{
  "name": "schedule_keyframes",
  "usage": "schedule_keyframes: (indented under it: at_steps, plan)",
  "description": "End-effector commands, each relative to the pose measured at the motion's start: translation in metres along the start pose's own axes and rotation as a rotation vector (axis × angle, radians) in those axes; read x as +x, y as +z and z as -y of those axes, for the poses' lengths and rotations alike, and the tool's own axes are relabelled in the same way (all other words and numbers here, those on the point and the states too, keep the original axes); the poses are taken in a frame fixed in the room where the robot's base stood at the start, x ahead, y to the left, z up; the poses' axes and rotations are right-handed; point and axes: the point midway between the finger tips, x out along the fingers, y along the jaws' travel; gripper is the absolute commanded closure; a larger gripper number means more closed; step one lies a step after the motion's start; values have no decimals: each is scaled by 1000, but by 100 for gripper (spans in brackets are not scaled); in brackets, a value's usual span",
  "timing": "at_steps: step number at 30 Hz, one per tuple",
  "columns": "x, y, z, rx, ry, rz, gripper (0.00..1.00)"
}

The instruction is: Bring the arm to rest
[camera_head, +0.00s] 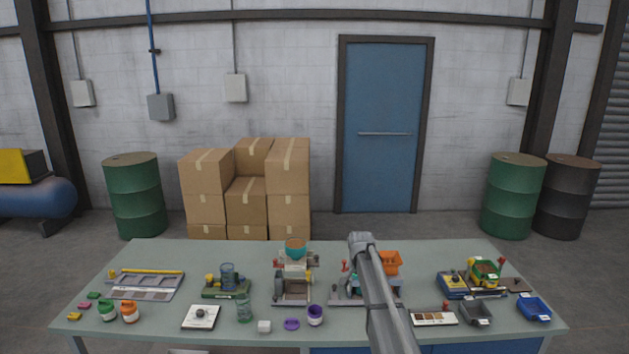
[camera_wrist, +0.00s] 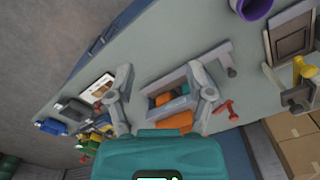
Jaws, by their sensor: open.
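My arm reaches over the right middle of the bench in the head view, and its wrist end stands over the bench's far part. The gripper's fingers cannot be made out there. In the wrist view my gripper (camera_wrist: 160,75) is open, with two grey fingers spread wide and nothing held between them. Beyond the fingers, apparently below them, is a grey frame (camera_wrist: 183,74) with orange and teal pieces in it. An orange bin (camera_head: 389,261) shows beside my wrist; my arm hides part of the grey device there.
Boxes (camera_head: 204,172), drums (camera_head: 133,196) and a blue door (camera_head: 384,125) stand behind.

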Motion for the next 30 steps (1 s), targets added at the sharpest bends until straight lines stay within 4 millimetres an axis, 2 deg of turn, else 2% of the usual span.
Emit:
schedule_keyframes:
  at_steps: [1, 18, 24, 30]
  plan:
    - [9, 25, -20, -31, 0, 0, 32]
    - [58, 208, -168, -443, 1, 0, 32]
    - [69, 254, -204, -552, 1, 0, 32]
    - [72, 270, -216, -598, 1, 0, 32]
